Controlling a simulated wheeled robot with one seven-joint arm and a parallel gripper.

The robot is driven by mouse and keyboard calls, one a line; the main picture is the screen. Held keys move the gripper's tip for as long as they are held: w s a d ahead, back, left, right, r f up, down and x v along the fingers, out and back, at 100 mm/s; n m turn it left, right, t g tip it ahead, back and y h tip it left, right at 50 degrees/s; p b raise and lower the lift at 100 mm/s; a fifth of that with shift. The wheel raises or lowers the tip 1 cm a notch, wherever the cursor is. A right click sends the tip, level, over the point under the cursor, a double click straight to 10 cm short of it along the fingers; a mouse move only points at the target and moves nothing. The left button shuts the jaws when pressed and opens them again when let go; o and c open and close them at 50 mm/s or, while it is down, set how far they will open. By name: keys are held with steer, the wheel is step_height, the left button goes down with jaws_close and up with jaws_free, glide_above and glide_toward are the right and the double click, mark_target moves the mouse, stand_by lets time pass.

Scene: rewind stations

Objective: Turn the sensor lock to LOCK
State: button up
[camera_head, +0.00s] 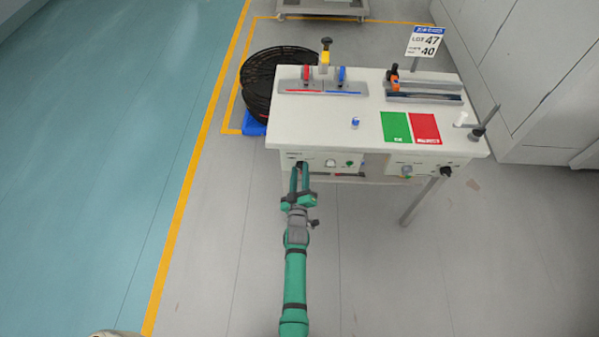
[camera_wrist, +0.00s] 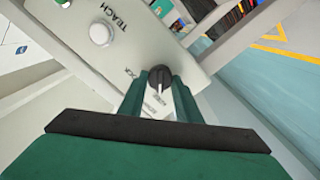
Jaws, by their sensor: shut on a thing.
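The sensor lock is a black rotary knob (camera_wrist: 160,80) on the station's pale front panel (camera_wrist: 110,58). A white pointer line on it points toward the bottom of the wrist view, at small lettering that I cannot read surely. Partly hidden lettering ending in "OCK" lies to its left. My gripper (camera_wrist: 159,88) is shut on the knob, one green finger on each side. In the head view my gripper (camera_head: 299,172) reaches the left end of the table's front panel, and the knob mostly hides behind the fingertips.
A white button (camera_wrist: 100,34) marked TEACH and a green button (camera_wrist: 62,3) sit beside the knob. The white table (camera_head: 370,145) carries a red mat (camera_head: 425,128), a green mat (camera_head: 396,127) and fixtures. Black reels (camera_head: 262,80) stand behind left. Floor at left is clear.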

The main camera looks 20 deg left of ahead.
steer(key=shift+m, duration=8.9)
steer(key=o, duration=1.1)
steer(key=shift+c, duration=0.2)
steer(key=shift+d, duration=0.1)
steer(key=v, duration=1)
steer(key=shift+s, duration=0.4)
